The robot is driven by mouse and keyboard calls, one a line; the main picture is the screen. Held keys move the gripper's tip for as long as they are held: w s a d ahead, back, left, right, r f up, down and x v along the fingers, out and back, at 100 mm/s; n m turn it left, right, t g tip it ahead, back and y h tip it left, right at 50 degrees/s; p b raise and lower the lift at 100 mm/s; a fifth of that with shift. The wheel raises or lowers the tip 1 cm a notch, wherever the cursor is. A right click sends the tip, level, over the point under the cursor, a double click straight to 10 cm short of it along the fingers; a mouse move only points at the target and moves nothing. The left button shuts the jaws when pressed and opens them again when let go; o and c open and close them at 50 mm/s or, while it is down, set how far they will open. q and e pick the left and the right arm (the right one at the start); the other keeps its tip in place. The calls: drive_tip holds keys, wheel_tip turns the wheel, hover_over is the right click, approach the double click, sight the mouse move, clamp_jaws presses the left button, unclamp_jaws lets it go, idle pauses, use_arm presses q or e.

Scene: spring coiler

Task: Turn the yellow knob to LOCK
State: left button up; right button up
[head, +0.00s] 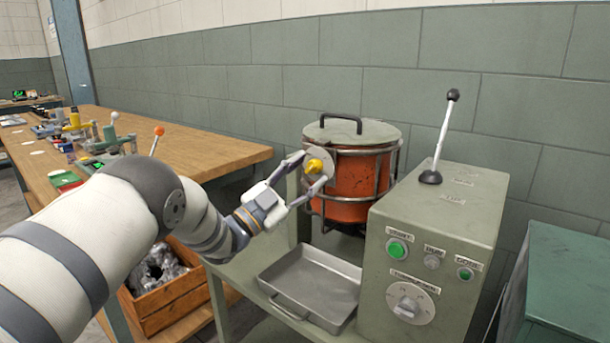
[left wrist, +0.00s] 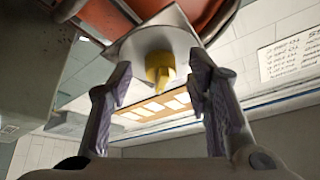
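The yellow knob (head: 314,166) sits on a round pale plate (head: 322,158) at the front left of the orange pot. My left gripper (head: 302,179) is at the knob, its two fingers spread to either side of it. In the left wrist view the knob (left wrist: 160,68) shows between and beyond the open fingertips (left wrist: 158,88), with gaps on both sides. The fingers do not appear to touch it. No LOCK marking is readable. My right gripper is not in view.
The orange pot (head: 362,185) hangs in a metal frame beside a grey-green control box (head: 430,260) with buttons, a dial and a lever (head: 442,135). A metal tray (head: 312,283) lies below. A wooden bench (head: 190,145) stands left, a wooden crate (head: 165,305) under it.

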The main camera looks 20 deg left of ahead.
use_arm(q)
drive_tip(key=v, duration=1.2)
drive_tip(key=shift+r, duration=0.1)
drive_tip(key=s+f+n+g+y+p, duration=0.1)
drive_tip(key=s+f+n+g+y, duration=0.2)
drive_tip(key=f, duration=0.5)
drive_tip(key=s+f+n+g+y, duration=0.1)
drive_tip(key=s+f+n+y, duration=0.1)
drive_tip(key=f+n+y, duration=0.5)
drive_tip(key=s+f+n+g, duration=0.1)
drive_tip(key=s+f+g, duration=0.4)
drive_tip(key=s+f, duration=0.75)
drive_tip(key=s+d+f+n+g+y+p, duration=0.1)
drive_tip(key=s+g, duration=0.5)
drive_tip(key=s, duration=1.1)
drive_tip(key=s+d+f+n+g+y, duration=0.1)
drive_tip(key=s+g, duration=0.5)
drive_tip(key=s, duration=1.1)
drive_tip(key=shift+s+d+f+n+g+p, duration=0.3)
drive_tip(key=shift+d+f+n+g+p, duration=0.15)
drive_tip(key=shift+d+n, duration=0.35)
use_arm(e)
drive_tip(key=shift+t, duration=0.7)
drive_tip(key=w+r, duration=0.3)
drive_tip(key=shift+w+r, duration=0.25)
